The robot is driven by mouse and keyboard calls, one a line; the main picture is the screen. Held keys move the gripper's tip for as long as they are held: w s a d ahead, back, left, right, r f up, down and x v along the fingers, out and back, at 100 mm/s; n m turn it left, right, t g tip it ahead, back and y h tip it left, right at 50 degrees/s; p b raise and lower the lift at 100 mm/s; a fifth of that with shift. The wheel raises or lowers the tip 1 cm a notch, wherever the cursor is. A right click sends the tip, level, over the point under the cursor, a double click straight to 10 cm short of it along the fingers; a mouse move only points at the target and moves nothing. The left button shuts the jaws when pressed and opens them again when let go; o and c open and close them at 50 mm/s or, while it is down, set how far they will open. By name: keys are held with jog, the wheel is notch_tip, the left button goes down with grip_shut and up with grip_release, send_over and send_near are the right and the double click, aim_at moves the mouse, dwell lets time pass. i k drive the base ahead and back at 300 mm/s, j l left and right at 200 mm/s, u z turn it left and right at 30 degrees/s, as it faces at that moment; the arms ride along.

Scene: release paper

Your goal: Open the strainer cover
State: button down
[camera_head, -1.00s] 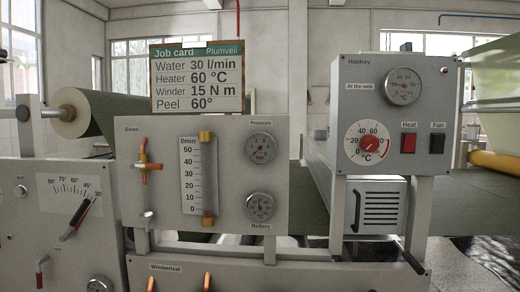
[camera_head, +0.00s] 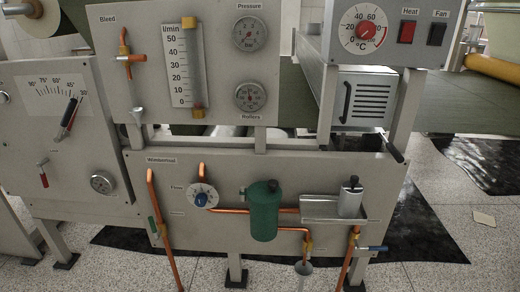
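A green cylinder with a dark lid and a small dark knob on top (camera_head: 264,210) is mounted on the lower panel, joined to copper pipes. It may be the strainer, but I cannot read a label on it. To its right, a grey metal canister with a black top (camera_head: 350,198) stands on a small metal shelf (camera_head: 318,209). Which of the two carries the strainer cover I cannot tell for sure. Both tops look in place. My gripper is not in view.
A black handle (camera_head: 392,148) juts out above the shelf. Dark wet patches (camera_head: 425,232) lie on the floor.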

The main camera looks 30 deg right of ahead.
aim_at(264, 193)
jog(key=i+l+z, duration=0.1)
jog(key=l+z, duration=0.2)
jog(key=i+l+z, duration=0.1)
jog(key=l+z, duration=0.25)
jog(key=i+l+z, duration=0.15)
jog(key=l+z, duration=0.15)
jog(key=l, duration=0.1)
